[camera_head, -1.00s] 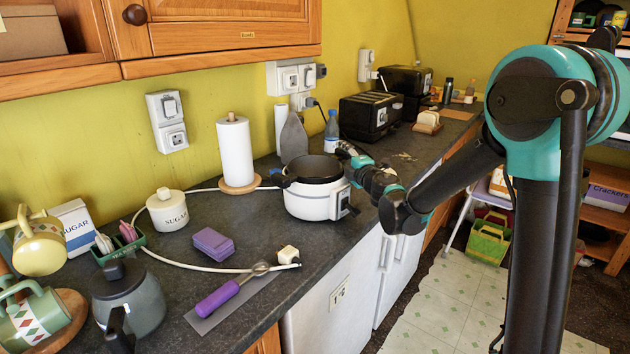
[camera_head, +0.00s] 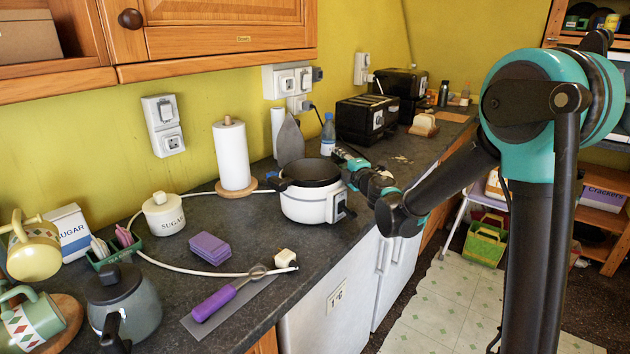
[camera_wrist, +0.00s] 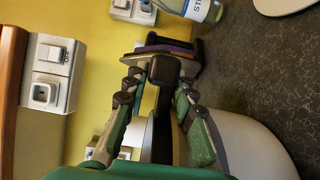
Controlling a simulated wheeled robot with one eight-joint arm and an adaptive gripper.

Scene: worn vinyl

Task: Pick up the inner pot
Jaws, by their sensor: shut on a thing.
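The inner pot (camera_head: 311,171) is dark and round and sits inside a white cooker (camera_head: 303,206) on the grey counter. Its dark rim stands above the white body. My gripper (camera_head: 343,160) is at the pot's far right edge, with the arm reaching in from the right. In the wrist view my gripper (camera_wrist: 162,78) has its green and grey fingers closed around a small black part that looks like the pot's handle. The white cooker (camera_wrist: 255,145) shows at lower right there. Much of the pot is hidden in that view.
Behind the cooker stand a grey iron (camera_head: 290,143), a blue bottle (camera_head: 328,136) and a black toaster (camera_head: 366,118). A paper towel roll (camera_head: 231,156) is at left. A purple-handled tool (camera_head: 222,298) and purple sponges (camera_head: 210,248) lie in front, with a white cable (camera_head: 176,267).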

